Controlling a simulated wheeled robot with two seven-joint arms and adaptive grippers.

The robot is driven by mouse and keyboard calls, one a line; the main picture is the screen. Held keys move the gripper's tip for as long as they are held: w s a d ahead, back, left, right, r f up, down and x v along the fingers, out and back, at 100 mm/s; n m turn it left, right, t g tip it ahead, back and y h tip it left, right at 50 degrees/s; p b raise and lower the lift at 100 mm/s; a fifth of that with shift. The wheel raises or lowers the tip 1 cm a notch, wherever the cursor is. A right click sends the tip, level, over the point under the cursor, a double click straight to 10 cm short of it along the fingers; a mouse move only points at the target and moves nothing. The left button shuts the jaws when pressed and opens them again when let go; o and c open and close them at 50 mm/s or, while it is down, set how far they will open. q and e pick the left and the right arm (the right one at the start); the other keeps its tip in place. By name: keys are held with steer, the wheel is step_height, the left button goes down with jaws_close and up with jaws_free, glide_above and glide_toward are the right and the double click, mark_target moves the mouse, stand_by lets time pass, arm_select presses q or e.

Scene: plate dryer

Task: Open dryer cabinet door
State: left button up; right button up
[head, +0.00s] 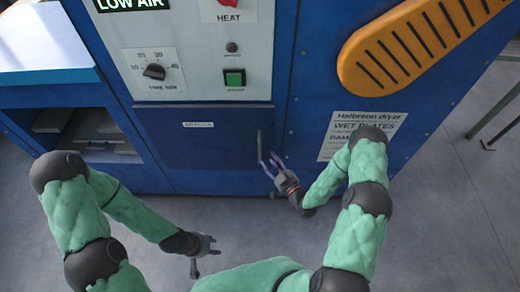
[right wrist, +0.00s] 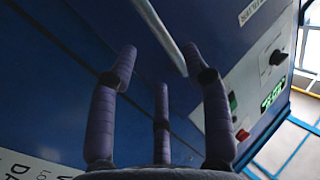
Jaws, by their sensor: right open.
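The dryer cabinet door (head: 200,165) is a dark blue panel low on the front of the blue dryer, and it looks closed. Its thin upright metal handle (head: 259,147) is near the door's right edge. My right gripper (head: 271,162) is open beside the lower end of the handle. In the right wrist view the pale handle bar (right wrist: 164,36) runs between the tips of the spread purple fingers (right wrist: 163,65); I cannot tell whether they touch it. My left gripper (head: 205,257) hangs low over the floor, away from the door, its fingers apart and empty.
Above the door are a timer knob (head: 154,72), a green button (head: 234,78) and a red heat switch (head: 231,8). An orange vented cover (head: 410,45) sticks out at upper right. The grey floor (head: 440,240) in front is clear.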

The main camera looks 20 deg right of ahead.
steer(key=b+x, duration=0.1)
steer(key=x, duration=0.6)
steer(key=shift+w+b, duration=0.35)
steer(key=shift+b, duration=0.05)
steer(key=shift+a+f, duration=0.1)
jaws_close()
